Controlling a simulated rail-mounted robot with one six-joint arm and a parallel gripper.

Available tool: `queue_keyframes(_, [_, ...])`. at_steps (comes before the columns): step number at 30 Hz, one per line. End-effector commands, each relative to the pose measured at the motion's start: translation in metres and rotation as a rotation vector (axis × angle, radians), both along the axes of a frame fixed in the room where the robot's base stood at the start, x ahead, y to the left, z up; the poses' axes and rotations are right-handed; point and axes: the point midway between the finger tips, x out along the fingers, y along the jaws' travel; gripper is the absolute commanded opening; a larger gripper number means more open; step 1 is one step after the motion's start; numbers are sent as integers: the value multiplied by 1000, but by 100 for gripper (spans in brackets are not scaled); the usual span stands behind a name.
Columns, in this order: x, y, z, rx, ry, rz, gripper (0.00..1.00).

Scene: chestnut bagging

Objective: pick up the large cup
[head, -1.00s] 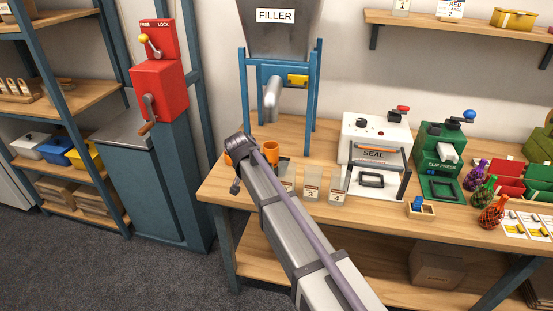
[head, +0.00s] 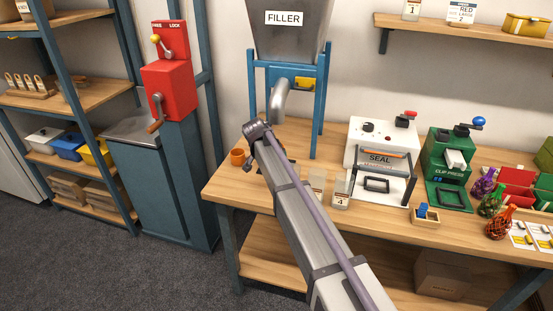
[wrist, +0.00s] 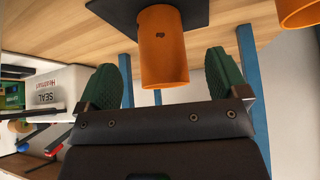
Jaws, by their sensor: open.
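In the wrist view an orange cup (wrist: 163,55) with a small dark mark stands on a dark square plate. It lies between the two green fingers of my open gripper (wrist: 168,72), with a gap visible on both sides. A second orange cup (wrist: 299,11) is cut off at the top right of that view. In the head view one orange cup (head: 237,157) stands on the bench's left end, left of my arm's end. The other cup and my fingers are hidden there behind my arm. I cannot tell for sure which cup is the large one.
The filler (head: 284,50) stands on blue legs behind my gripper. Clear containers with number cards, one marked 4 (head: 341,190), stand right of my arm. The seal machine (head: 381,155) and green clip press (head: 449,168) are farther right. Bare wood (head: 222,184) shows at the front left.

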Motion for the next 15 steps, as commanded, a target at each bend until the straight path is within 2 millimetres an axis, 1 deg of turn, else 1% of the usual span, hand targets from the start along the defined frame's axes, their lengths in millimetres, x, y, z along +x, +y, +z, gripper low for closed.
queue_keyframes(1, [10,-3,0,0,0,-2,92])
queue_keyframes(6, [42,-16,0,0,1,-3,92])
queue_keyframes(7, [43,-17,-11,0,0,-1,92])
queue_keyframes(8, [43,-17,-14,-1,0,-1,92])
queue_keyframes(14, [43,-18,-10,-1,0,-1,92])
queue_keyframes(15, [43,-18,-10,-1,0,-1,88])
